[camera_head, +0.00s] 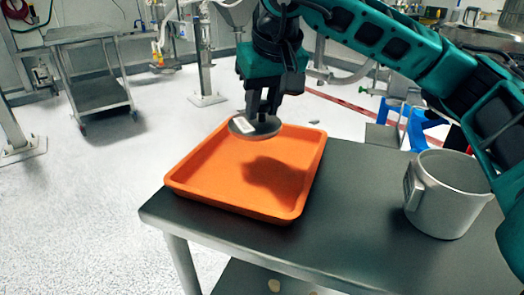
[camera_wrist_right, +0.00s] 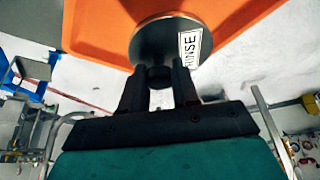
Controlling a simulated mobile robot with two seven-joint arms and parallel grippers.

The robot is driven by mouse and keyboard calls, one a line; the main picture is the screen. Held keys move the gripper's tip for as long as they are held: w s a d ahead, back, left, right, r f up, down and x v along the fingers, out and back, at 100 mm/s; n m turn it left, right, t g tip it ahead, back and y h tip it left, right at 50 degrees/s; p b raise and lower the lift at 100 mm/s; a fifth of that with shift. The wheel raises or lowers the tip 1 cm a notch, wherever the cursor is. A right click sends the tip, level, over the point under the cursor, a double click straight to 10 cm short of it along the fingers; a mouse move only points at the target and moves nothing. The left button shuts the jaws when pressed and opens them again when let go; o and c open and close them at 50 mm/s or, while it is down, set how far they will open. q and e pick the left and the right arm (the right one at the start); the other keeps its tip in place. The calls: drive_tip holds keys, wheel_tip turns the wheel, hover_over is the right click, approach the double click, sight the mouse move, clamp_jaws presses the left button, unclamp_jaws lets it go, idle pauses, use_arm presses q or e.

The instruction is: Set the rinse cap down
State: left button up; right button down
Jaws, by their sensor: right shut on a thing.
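The rinse cap (camera_head: 254,126) is a grey disc with a white label; the label reads RINSE in the right wrist view, where the cap (camera_wrist_right: 160,40) is at top centre. My right gripper (camera_head: 262,107) is shut on the knob on top of the cap and holds it above the far part of an orange tray (camera_head: 215,198). The cap casts a shadow on the tray floor, so it appears apart from it. In the right wrist view, the fingers of the right gripper (camera_wrist_right: 158,85) close around the knob. My left gripper is not in view.
The tray lies on a dark table (camera_head: 350,195), its left side near the table edge. A grey metal pot (camera_head: 445,195) with a handle stands at the table's right. The tray floor is bare. A steel cart (camera_head: 95,85) stands on the floor at the back left.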

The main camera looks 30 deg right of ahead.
wheel_tip(320, 180, down, 2)
drive_tip(key=shift+f, duration=0.25)
wheel_tip(320, 180, down, 5)
drive_tip(key=shift+f+b, duration=0.1)
drive_tip(key=shift+b, duration=0.85)
drive_tip(key=shift+f, duration=0.15)
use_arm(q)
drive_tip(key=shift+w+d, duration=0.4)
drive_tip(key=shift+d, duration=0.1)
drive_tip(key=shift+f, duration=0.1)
use_arm(e)
drive_tip(key=c, duration=1.3)
unclamp_jaws()
drive_tip(key=shift+f, duration=0.1)
drive_tip(key=o, duration=0.5)
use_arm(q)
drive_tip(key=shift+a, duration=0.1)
